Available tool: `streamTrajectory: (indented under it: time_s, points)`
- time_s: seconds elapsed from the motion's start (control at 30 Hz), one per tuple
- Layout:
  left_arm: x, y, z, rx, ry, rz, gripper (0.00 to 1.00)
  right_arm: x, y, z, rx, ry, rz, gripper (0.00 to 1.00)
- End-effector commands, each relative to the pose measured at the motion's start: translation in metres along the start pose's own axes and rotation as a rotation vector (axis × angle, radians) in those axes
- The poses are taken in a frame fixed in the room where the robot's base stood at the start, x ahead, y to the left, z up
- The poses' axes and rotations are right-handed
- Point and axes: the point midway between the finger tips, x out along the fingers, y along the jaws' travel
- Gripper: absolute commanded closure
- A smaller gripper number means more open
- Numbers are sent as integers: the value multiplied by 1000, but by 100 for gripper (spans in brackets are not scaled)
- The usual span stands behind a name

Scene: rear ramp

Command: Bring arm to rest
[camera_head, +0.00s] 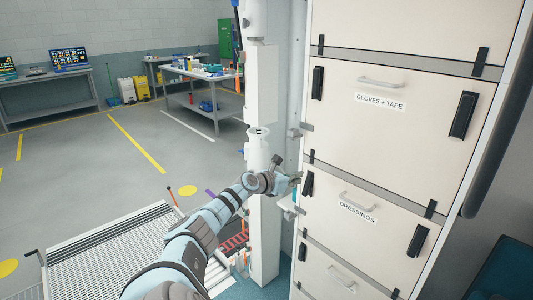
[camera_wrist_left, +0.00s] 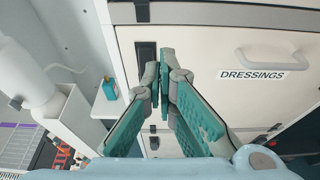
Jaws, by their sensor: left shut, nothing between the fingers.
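My left arm (camera_head: 195,235) reaches from the bottom of the head view up to the cabinet front. My left gripper (camera_head: 294,180) is at the left edge of the DRESSINGS drawer (camera_head: 375,195). In the left wrist view the green-padded fingers (camera_wrist_left: 162,65) are closed together and empty. Their tips are in front of the drawer's left side, by a black latch (camera_wrist_left: 147,60). I cannot tell whether they touch it. My right gripper is in neither view.
The GLOVES + TAPE drawer (camera_head: 410,130) is above, shut. A white post (camera_head: 263,220) stands just left of the gripper. A metal ramp (camera_head: 110,255) lies at lower left. Workbenches (camera_head: 205,74) stand farther back, with open grey floor (camera_head: 85,170) before them.

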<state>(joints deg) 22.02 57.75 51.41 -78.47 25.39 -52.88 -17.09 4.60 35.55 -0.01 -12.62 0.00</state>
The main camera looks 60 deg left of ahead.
Motion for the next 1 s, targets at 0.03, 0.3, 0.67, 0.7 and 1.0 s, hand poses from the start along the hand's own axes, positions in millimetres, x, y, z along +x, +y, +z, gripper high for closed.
streamTrajectory:
  time_s: [0.03,0.3,0.67,0.7,1.0]
  points:
    - [-10,-1,24,13,-4,-2,100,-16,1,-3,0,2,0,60]
    - [-48,3,70,9,-3,4,100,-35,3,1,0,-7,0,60]
    - [-54,2,77,1,-6,4,100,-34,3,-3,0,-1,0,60]
    - [-54,2,77,-1,-6,3,100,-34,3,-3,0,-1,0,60]
    - [-54,64,-39,-1068,-161,219,100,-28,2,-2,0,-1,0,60]
